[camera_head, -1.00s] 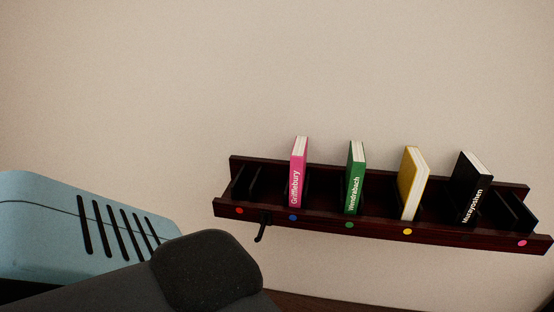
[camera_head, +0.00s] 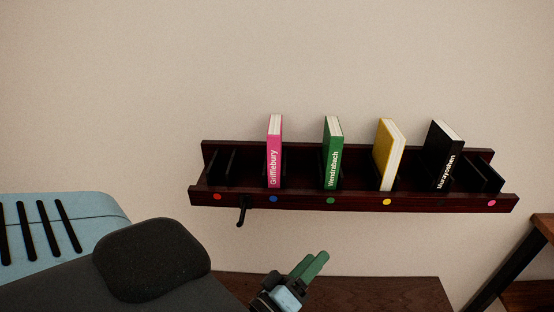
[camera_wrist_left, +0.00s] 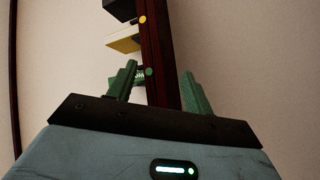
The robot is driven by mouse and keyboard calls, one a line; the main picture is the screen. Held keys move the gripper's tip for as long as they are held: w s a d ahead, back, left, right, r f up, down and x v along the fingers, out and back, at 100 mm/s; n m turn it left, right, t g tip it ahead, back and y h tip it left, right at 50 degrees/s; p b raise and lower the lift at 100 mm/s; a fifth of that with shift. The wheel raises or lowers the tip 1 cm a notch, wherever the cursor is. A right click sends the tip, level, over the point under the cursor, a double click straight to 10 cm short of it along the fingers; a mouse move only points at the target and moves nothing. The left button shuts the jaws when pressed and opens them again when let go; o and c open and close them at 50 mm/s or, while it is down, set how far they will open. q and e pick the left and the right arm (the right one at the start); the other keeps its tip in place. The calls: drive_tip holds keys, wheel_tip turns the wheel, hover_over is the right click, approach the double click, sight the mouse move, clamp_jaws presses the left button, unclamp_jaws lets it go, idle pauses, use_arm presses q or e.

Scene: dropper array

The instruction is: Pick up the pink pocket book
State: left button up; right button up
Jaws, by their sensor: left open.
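The pink pocket book (camera_head: 274,155), lettered "Grifflebury", stands upright in the dark wooden wall rack (camera_head: 352,202), above the blue dot. It is the leftmost of the books. My left gripper (camera_head: 308,265) is below the rack in the head view, lower right of the pink book and apart from it. Its green fingers are open and hold nothing. In the left wrist view the left gripper (camera_wrist_left: 160,84) frames the rack (camera_wrist_left: 160,50) between its fingers, and the pink book does not show there. My right gripper is not in view.
To the right stand a green book (camera_head: 333,155), a yellow book (camera_head: 384,155) and a black book (camera_head: 440,155). A dark hook (camera_head: 242,212) hangs under the rack's left part. A brown wooden surface (camera_head: 390,292) lies below. The wall above is clear.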

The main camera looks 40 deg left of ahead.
sight(274, 159)
use_arm(q)
drive_tip(key=w+a+r+n+g+y, duration=0.1)
drive_tip(key=a+r+n+y, duration=0.3)
drive_tip(key=n, duration=0.6)
drive_tip(key=w+a+r+n+g+y, duration=0.1)
drive_tip(key=a+r+n+g+y, duration=0.2)
drive_tip(key=n, duration=0.8)
drive_tip(key=w+a+r+n+g+y+b, duration=0.1)
drive_tip(key=a+r+n+g+y, duration=0.1)
drive_tip(key=a+r+n+y, duration=0.5)
wheel_tip(274, 159, up, 2)
drive_tip(key=shift+r+n, duration=0.2)
drive_tip(key=shift+n, duration=1.7)
drive_tip(key=shift+w+d+f+n+h, duration=0.3)
drive_tip(key=shift+w+f+n+h, duration=0.15)
drive_tip(key=shift+h, duration=0.35)
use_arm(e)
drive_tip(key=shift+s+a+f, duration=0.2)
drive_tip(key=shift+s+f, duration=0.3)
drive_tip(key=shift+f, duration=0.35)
